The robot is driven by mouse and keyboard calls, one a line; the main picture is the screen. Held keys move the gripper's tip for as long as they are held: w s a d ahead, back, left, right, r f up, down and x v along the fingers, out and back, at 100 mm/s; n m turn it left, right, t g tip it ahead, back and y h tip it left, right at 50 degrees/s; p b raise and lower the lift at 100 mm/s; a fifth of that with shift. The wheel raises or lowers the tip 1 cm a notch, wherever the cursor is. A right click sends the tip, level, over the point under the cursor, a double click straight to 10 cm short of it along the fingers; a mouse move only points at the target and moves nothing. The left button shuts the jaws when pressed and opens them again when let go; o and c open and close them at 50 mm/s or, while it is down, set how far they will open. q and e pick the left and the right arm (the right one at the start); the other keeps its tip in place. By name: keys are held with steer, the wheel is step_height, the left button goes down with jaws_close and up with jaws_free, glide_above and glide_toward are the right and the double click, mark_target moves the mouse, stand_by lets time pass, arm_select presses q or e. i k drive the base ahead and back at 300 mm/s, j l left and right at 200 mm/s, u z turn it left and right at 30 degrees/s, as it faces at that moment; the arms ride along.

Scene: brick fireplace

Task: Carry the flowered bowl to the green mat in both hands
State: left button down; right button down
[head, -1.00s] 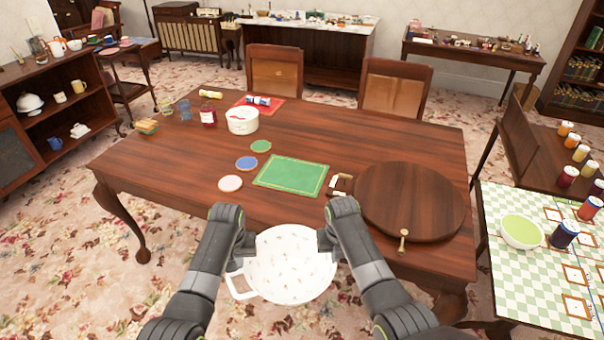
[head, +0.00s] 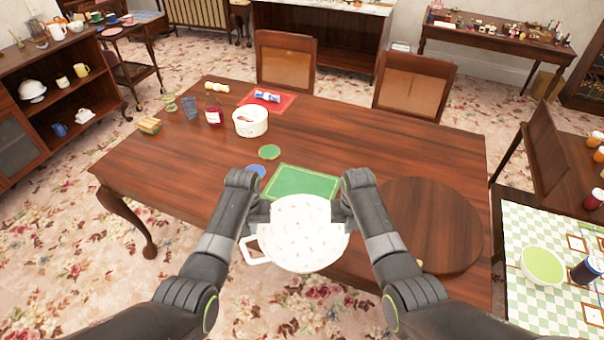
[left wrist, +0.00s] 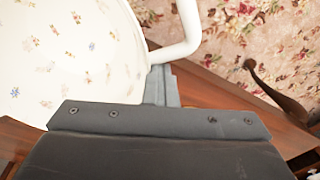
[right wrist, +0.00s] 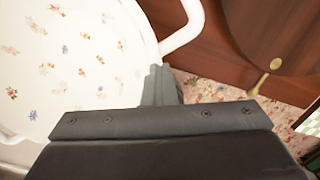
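The flowered bowl (head: 298,245) is white with small flower prints and hangs level in the air near the table's front edge. My left gripper (head: 260,212) is shut on its left side, and my right gripper (head: 340,212) on its right side. The bowl also shows in the left wrist view (left wrist: 65,50) and right wrist view (right wrist: 70,55), where the fingers meet the rim beside a loop handle. The green mat (head: 303,181) lies flat on the table just beyond the bowl. Its near edge is hidden by the bowl, and nothing stands on its visible part.
A green coaster (head: 269,152) and a partly hidden blue coaster (head: 257,170) lie left of the mat. A round wooden board (head: 435,225) lies to its right. Two chairs are behind the table.

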mark_target(301, 186)
steer(key=i, duration=0.95)
